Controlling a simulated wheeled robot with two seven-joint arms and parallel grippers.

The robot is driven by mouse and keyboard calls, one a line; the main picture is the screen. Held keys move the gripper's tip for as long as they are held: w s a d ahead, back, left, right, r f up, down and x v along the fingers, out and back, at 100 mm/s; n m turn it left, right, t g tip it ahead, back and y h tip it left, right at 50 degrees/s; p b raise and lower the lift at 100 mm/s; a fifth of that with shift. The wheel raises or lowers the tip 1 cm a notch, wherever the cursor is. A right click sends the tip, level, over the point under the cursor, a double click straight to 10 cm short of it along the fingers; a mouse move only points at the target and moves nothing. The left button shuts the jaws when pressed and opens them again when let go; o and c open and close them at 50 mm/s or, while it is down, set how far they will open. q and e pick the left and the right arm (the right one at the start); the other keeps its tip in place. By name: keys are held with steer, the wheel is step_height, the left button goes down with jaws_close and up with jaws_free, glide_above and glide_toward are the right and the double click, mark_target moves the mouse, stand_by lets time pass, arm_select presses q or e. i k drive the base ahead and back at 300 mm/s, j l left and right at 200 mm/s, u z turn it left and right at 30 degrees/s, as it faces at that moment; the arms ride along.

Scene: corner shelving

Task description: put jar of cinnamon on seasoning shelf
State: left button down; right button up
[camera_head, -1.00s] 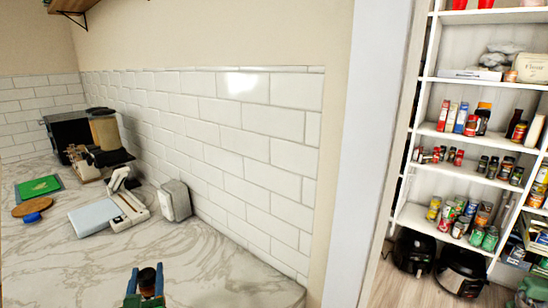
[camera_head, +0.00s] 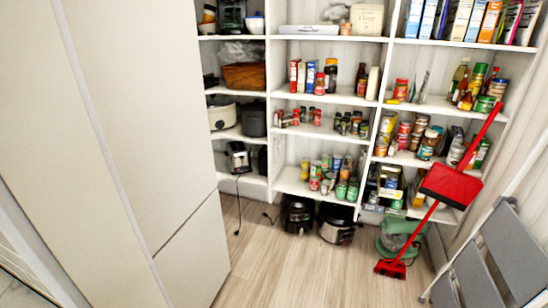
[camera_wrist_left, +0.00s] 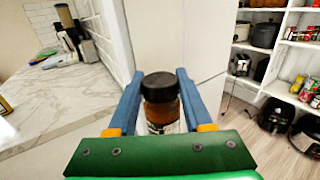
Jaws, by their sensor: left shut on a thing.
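My left gripper (camera_wrist_left: 159,80) shows in the left wrist view with its blue fingers on either side of a small jar (camera_wrist_left: 160,108). The jar has a black lid and reddish-brown contents and stands upright between the fingers, held. Its label is mostly hidden. In the head view neither gripper shows. A shelf of small spice jars (camera_head: 318,132) is in the middle of the white corner shelving, with small jars at its left and right and a gap between them.
A tall cream cabinet (camera_head: 120,150) fills the left of the head view. A red broom and dustpan (camera_head: 450,185) lean at the right, beside a grey folding step (camera_head: 485,260). Cookers (camera_head: 336,223) stand below the shelving. The wooden floor (camera_head: 290,270) in front is clear.

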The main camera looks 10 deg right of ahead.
mark_target(303, 129)
steer(key=i+l+z, duration=0.15)
steer(key=i+l, duration=0.15)
steer(key=i+l+z, duration=0.1)
steer(key=i+l, duration=0.15)
steer(key=i, duration=0.3)
steer(key=i+l+z, duration=0.15)
steer(key=i, duration=0.25)
steer(key=i+l+z, duration=0.1)
steer(key=i+l, duration=0.2)
steer(key=i, duration=0.15)
steer(key=i+j+z, duration=0.15)
steer(key=i, duration=0.3)
steer(key=i+j+z, duration=0.1)
steer(key=i, duration=0.35)
steer(key=i+j+z, duration=0.15)
steer(key=i, duration=0.3)
steer(key=j, duration=0.1)
